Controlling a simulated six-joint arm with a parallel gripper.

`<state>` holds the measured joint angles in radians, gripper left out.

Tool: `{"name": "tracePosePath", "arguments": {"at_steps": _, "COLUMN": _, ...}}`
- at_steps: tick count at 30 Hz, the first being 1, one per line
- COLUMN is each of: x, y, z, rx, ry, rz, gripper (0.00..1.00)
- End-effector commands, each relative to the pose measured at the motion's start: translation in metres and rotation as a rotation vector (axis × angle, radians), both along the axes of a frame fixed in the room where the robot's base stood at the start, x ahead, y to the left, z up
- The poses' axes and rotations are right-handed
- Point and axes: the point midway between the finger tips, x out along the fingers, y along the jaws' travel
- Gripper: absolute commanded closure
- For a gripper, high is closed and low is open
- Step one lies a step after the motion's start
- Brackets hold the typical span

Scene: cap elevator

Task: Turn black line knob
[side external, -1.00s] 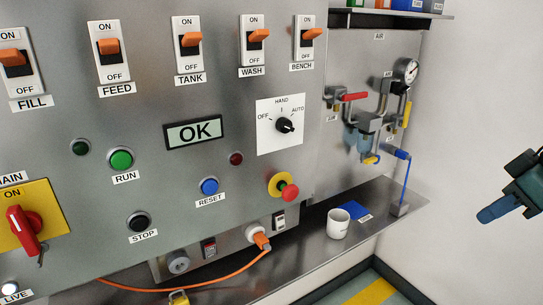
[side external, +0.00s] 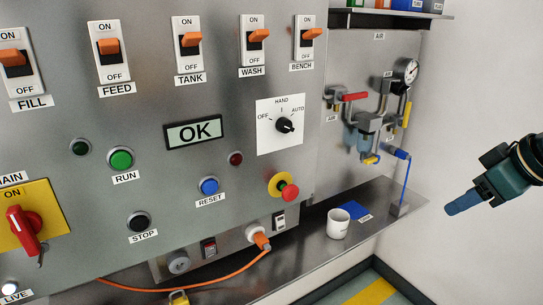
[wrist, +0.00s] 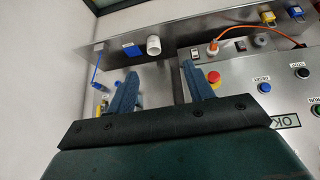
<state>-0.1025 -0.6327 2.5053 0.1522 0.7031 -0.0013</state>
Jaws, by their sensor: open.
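The black line knob (side external: 285,125) sits on a white plate marked OFF, HAND and AUTO, right of the OK display (side external: 193,132) on the grey panel. Its exact setting is too small to tell. My gripper (side external: 458,206) is at the right of the side view, away from the panel and well right of the knob. In the wrist view my gripper (wrist: 160,70) has its two blue fingers apart with nothing between them. The knob does not show in the wrist view; my gripper body covers part of the panel there.
A red emergency button (side external: 289,192) is below the knob. Air valves and a gauge (side external: 406,71) stick out at the right. Space between my gripper and the panel looks free.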

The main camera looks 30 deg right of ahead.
Motion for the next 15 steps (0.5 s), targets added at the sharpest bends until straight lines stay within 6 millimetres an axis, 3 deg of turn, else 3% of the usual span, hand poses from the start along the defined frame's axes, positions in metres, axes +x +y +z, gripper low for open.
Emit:
{"name": "tracePosePath", "arguments": {"at_steps": 9, "x": 0.076, "y": -0.01, "z": -0.009, "rx": -0.2, "ry": -0.166, "rz": -0.008, "gripper": 0.48}}
{"name": "tracePosePath", "arguments": {"at_steps": 15, "x": 0.118, "y": -0.003, "z": -0.004, "rx": -0.38, "ry": -0.31, "rz": 0.048, "gripper": 0.48}}
